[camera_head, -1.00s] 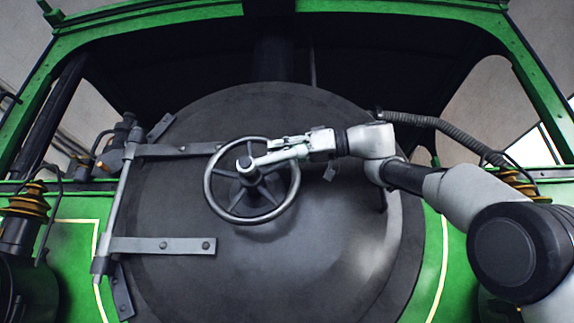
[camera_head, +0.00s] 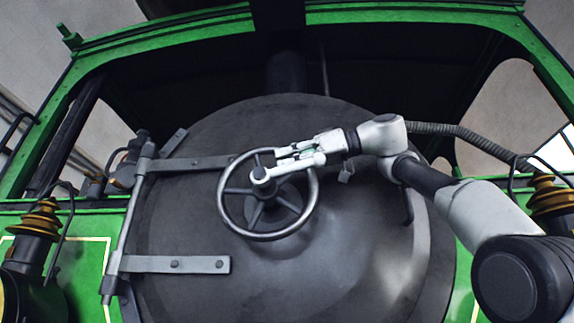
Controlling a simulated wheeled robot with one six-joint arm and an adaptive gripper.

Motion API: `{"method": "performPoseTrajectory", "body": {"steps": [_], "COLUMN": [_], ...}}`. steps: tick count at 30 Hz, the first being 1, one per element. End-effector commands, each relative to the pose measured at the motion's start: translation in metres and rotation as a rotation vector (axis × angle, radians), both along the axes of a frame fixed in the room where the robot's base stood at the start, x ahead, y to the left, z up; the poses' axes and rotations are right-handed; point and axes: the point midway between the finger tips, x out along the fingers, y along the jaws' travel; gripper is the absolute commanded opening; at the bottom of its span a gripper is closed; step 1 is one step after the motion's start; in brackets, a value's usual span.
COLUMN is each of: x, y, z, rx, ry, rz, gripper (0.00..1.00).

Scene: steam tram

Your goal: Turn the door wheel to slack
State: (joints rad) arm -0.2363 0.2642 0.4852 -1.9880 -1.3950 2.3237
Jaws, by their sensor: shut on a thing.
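The door wheel (camera_head: 311,208) is a grey metal handwheel with several spokes. It stands out from the middle of the large dark round door (camera_head: 330,260). My gripper (camera_head: 284,161) reaches in from the right and is at the upper part of the wheel. The fingers and the round hub end (camera_head: 260,173) overlap in this view, so the exact contact is hard to see. The fingers hide part of the upper rim.
An upright hinge rod (camera_head: 130,220) stands at the door's left edge. A ribbed hose (camera_head: 465,132) runs at upper right. Green bodywork (camera_head: 80,265) surrounds the door.

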Motion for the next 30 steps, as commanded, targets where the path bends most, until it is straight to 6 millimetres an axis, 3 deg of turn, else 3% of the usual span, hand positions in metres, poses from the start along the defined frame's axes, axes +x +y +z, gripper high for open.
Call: {"method": "performPoseTrajectory", "body": {"steps": [1, 2, 3, 30], "x": [0.0104, 0.0104, 0.0103, 0.0026], "y": [-0.0018, -0.0023, -0.0031, 0.0019], "z": [-0.0029, -0.0028, -0.0027, -0.0005], "rx": [0.001, 0.002, 0.002, 0.001], "ry": [0.009, 0.009, 0.009, 0.001], "rz": [-0.019, -0.019, -0.018, -0.006], "gripper": [0.00, 0.21, 0.28, 0.29]}}
